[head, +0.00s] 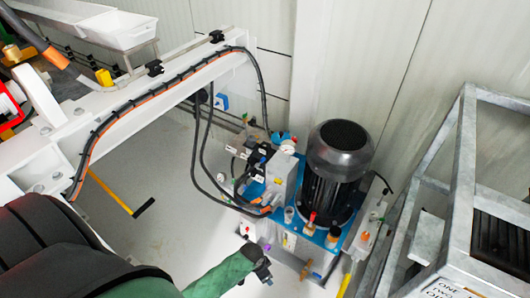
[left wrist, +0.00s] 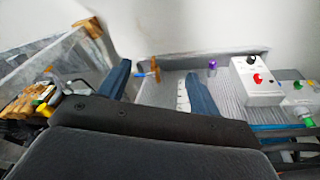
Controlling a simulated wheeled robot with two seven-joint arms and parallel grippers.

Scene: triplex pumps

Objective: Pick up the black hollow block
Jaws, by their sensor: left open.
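I cannot pick out a black hollow block with certainty in either view. My left gripper (head: 262,268) is at the bottom centre of the head view, at the end of a green arm, beside the blue-based pump unit (head: 318,236). In the left wrist view its two dark blue fingers (left wrist: 160,80) are apart, with no object seen gripped. My right gripper is not in view.
A black motor (head: 338,160) stands on the pump unit. A galvanised frame (head: 455,185) blocks the right side. A white beam (head: 165,85) with cables crosses the upper left. A white control box (left wrist: 257,84) and a purple knob (left wrist: 212,65) are close beyond the fingers.

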